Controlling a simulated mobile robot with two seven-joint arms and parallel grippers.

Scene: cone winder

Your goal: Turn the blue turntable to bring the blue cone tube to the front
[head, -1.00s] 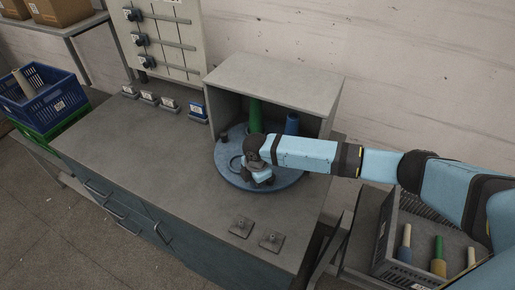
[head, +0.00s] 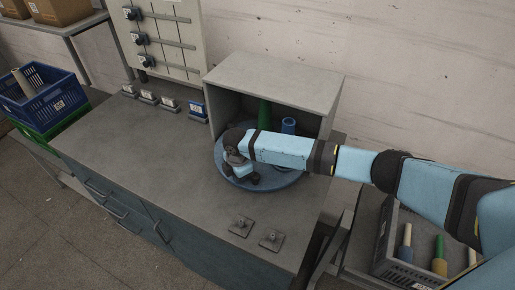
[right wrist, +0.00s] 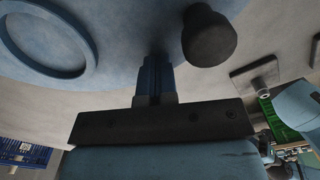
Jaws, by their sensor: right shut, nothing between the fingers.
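The blue turntable (head: 285,182) sits in the open front of a grey housing. The blue cone tube (head: 288,127) stands on it at the back right, inside the housing. A green cone tube (head: 264,112) stands farther back, left of it. My right gripper (head: 247,179) is over the turntable's front left part. In the right wrist view its fingers (right wrist: 154,78) are shut with nothing between them, beside a dark round knob (right wrist: 209,37) on the turntable (right wrist: 130,25). I cannot tell whether they touch it. My left gripper is not in view.
The grey housing (head: 275,76) roofs the turntable's back. Two small plates with pegs (head: 241,226) lie on the bench in front. A grey crate of tubes (head: 398,265) stands at the right, below my arm.

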